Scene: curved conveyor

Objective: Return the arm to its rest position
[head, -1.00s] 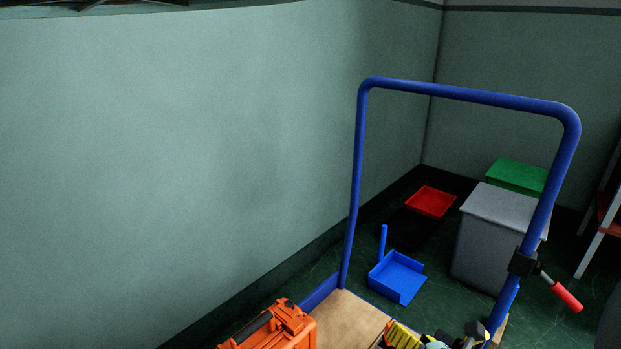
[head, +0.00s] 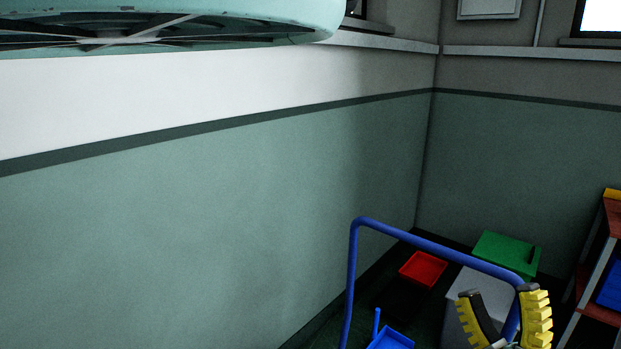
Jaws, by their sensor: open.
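My gripper (head: 505,312) shows at the bottom right of the head view, with yellow ridged, dark-backed fingers pointing up. The two fingers are spread apart with nothing held between them. The gripper overlaps the right end of a blue cart handle (head: 430,240) and a grey bin (head: 482,288) in the picture. I cannot tell how far it is from them. The rest of my arm is out of frame below.
A green-lidded bin (head: 505,251) and a red tray (head: 423,269) stand near the corner. A blue dustpan (head: 390,341) shows at the bottom edge. A shelf (head: 603,312) stands at right. A pale-blue round fixture (head: 230,12) hangs top left. The left wall (head: 200,230) is bare.

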